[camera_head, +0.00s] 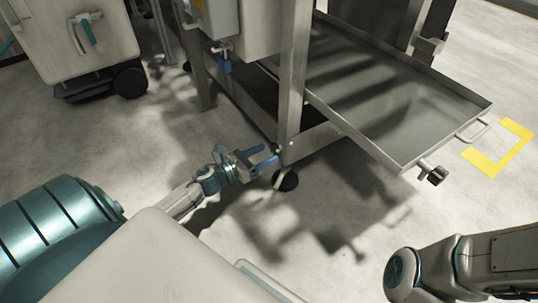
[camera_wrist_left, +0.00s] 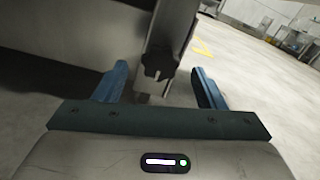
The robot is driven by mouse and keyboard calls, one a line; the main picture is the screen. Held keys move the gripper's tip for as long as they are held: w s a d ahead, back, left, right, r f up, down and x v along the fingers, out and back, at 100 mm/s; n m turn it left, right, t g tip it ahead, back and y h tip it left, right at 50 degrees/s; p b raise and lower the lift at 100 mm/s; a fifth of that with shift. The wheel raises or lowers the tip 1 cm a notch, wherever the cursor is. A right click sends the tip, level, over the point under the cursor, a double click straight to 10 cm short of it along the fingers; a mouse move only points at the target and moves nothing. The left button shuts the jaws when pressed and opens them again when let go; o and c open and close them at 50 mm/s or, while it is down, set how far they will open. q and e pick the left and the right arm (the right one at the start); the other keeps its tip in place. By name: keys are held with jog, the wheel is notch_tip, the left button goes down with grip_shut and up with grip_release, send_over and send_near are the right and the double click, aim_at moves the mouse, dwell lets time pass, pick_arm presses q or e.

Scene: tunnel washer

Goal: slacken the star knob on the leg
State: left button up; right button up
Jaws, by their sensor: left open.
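The leg (camera_head: 293,80) is an upright grey metal post of the frame, with a dark round foot (camera_head: 287,181) on the floor. In the left wrist view a dark star knob (camera_wrist_left: 160,61) sits on the leg (camera_wrist_left: 176,22). It lies between the two blue fingers but beyond their tips, apart from them. My left gripper (camera_head: 265,156) is open and empty, reaching low toward the leg; it also shows in the left wrist view (camera_wrist_left: 160,80). In the head view the knob is hard to make out near the fingertips. My right gripper is out of view.
A shallow metal tray (camera_head: 478,103) extends right of the leg, with a handle and a black knob (camera_head: 437,176) at its corner. A white wheeled cart (camera_head: 95,50) stands at back left. A blue padlock-like item (camera_head: 225,66) hangs under a box. Floor in front is clear.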

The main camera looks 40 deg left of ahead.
pick_arm(q)
jog(key=shift+x, duration=1.15)
jog(key=c, duration=1)
jog(key=shift+o, duration=0.2)
